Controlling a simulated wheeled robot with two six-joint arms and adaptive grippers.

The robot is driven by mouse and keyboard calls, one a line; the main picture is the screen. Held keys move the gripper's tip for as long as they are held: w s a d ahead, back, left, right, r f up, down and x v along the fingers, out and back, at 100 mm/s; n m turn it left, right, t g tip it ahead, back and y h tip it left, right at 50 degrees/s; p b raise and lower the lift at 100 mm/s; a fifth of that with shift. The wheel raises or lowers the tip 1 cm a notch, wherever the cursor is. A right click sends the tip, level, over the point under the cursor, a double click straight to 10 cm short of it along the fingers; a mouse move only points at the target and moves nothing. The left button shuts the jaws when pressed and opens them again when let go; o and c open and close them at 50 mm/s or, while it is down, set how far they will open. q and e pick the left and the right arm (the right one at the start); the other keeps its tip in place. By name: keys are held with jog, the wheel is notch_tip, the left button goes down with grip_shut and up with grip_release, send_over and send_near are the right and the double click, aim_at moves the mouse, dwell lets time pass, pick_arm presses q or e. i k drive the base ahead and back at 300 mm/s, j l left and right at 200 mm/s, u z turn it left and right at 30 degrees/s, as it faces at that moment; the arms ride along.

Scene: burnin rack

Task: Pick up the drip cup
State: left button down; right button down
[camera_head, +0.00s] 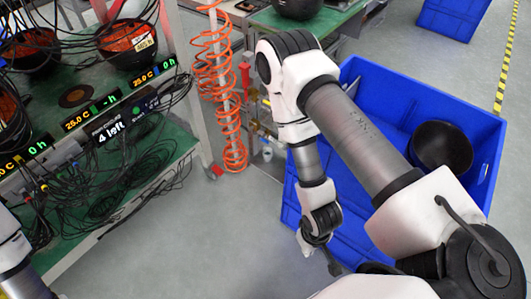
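A small pale cup (267,154), which looks like the drip cup, sits low beside the white post, below some small fittings and left of the blue crate. It is small and partly unclear. My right arm reaches across the blue crate and bends downward. My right gripper (322,258) hangs at the crate's near left side, below and to the right of the cup and apart from it. Its fingers are small and dark, and their opening is unclear. Only a link of my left arm shows at the lower left edge; its gripper is out of view.
A blue crate (478,200) holds a black bowl (441,146). An orange coiled hose (222,85) hangs around the white post. A rack (185,142) with black bowls, cables and displays stands at left. Grey floor (215,235) is clear between the rack and the crate.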

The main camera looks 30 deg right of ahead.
aim_at(267, 152)
jog(key=z, duration=2.15)
jog(key=i+j+z, duration=0.1)
jog(key=j+z, duration=0.15)
jog(key=j, duration=0.75)
jog(key=j+z, duration=0.3)
jog(key=j, duration=0.7)
